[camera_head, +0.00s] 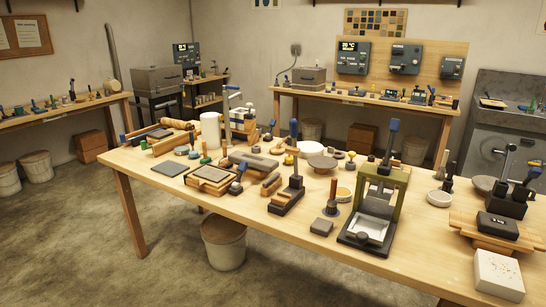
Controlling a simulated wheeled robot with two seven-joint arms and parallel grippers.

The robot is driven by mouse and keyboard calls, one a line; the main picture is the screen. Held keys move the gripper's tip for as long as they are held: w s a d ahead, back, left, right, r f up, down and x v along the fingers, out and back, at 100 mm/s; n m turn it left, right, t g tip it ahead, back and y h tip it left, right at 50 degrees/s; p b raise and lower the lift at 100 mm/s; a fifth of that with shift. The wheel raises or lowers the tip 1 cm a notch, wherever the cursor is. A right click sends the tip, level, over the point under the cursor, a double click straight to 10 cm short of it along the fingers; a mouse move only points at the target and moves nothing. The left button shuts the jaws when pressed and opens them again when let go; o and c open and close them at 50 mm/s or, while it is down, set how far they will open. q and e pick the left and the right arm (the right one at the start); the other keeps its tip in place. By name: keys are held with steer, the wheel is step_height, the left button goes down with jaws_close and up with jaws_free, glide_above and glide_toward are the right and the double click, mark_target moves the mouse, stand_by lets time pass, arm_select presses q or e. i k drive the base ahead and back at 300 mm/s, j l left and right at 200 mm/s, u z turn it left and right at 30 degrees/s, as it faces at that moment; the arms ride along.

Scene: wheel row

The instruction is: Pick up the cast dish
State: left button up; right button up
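No label marks the cast dish, and I cannot tell for sure which piece it is. A small round white dish (439,198) sits on the large wooden table (140,170), right of the green-framed press (400,195). A wider grey round piece (322,163) lies near the table's middle. A small pale disc with an orange rim (343,194) lies left of the press. Neither of my grippers shows in the head view.
The table is crowded with blocks, stamps and handled tools. A white speckled block (498,276) stands at the front right corner. A bucket (224,242) stands under the front edge. The floor at the left (70,235) is clear.

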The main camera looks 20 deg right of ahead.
mark_target(260, 164)
steer(key=i+j+z, duration=0.35)
steer(key=j+z, duration=0.15)
steer(key=j, duration=0.2)
steer(key=i+j+z, duration=0.25)
steer(key=j, duration=0.15)
steer(key=j+z, duration=0.25)
steer(key=j, duration=0.15)
steer(key=i+j+z, duration=0.2)
steer(key=j, duration=0.25)
steer(key=k, duration=0.1)
